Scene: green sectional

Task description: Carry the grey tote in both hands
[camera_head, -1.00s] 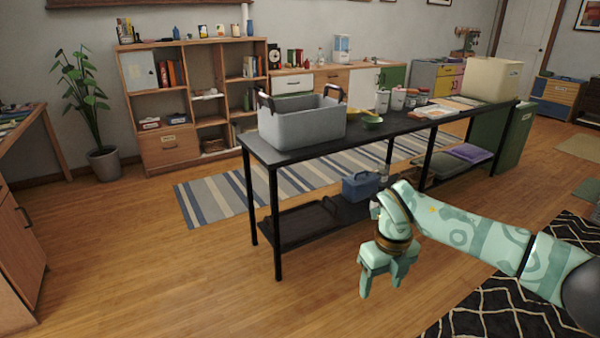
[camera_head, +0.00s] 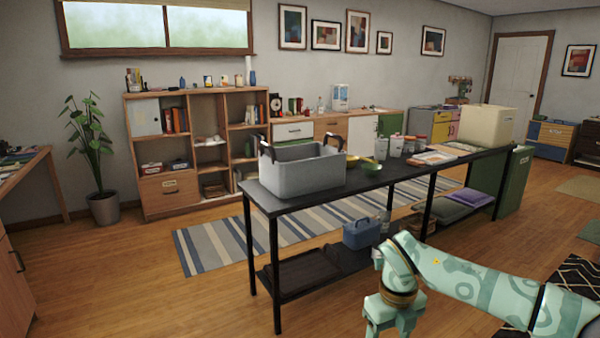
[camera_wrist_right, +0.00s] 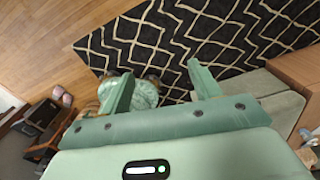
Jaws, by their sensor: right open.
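The grey tote (camera_head: 308,177) stands upright on the left end of a long black table (camera_head: 345,192) in the head view. Its two dark handles stick up at its left and right ends. My right gripper (camera_head: 393,326) is low in the head view, in front of the table and well apart from the tote. Its fingers point down and the frame's bottom edge cuts them off. In the right wrist view the gripper (camera_wrist_right: 160,84) has its fingers spread with nothing held between them. My left gripper is in neither view.
Bowls (camera_head: 371,169), canisters and a large cream bin (camera_head: 486,124) stand on the table right of the tote. A blue caddy (camera_head: 361,233) is on the lower shelf. Wooden floor (camera_head: 190,300) is clear left of the table. A patterned black rug (camera_wrist_right: 215,40) shows in the wrist view.

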